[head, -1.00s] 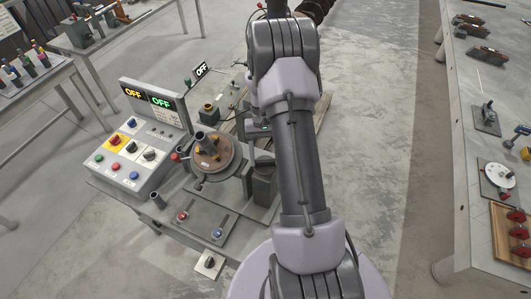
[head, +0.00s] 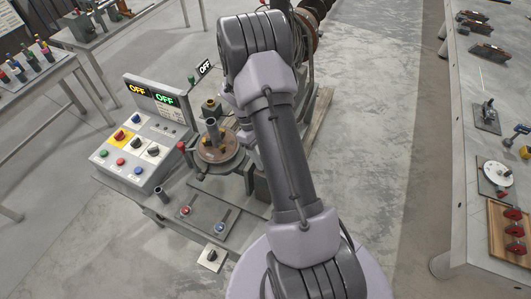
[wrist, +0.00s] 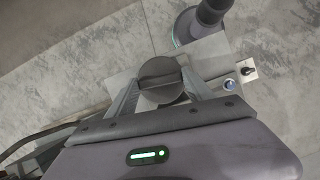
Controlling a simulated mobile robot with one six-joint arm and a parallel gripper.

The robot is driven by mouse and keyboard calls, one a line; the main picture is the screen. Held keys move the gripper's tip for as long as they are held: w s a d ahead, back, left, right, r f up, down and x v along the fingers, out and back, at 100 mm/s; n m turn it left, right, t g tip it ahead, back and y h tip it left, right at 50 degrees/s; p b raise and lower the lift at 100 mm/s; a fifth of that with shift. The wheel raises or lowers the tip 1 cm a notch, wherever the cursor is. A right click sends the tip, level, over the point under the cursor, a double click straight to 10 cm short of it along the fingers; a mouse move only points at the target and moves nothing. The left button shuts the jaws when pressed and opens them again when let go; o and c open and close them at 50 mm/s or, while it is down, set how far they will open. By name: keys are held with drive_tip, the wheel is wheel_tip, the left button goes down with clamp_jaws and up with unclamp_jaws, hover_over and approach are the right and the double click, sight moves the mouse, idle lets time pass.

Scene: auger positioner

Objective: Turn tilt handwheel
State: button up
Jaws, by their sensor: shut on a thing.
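The positioner (head: 222,172) stands left of my arm in the head view, with a round brown table plate (head: 218,150) on top. In the wrist view, my gripper (wrist: 161,92) has its two fingers on either side of a dark round knob-like piece with a bar across it, which I take for the tilt handwheel (wrist: 160,72). The gripper is shut on it. In the head view my arm hides the gripper's fingertips and the handwheel.
A control console (head: 140,135) with several buttons and two OFF displays stands left of the positioner. A red and a blue button sit on a front plate (head: 204,216). A long workbench (head: 465,170) with parts runs along the right. Open floor (head: 375,130) lies between.

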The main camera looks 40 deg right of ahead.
drive_tip(key=shift+n+h, duration=0.3)
drive_tip(key=shift+n, duration=0.6)
drive_tip(key=o, duration=1.4)
drive_tip(key=shift+c, duration=0.2)
drive_tip(key=p+v, duration=0.2)
drive_tip(key=v, duration=1.5)
drive_tip(key=shift+a+r, duration=0.2)
drive_tip(key=shift+a, duration=0.05)
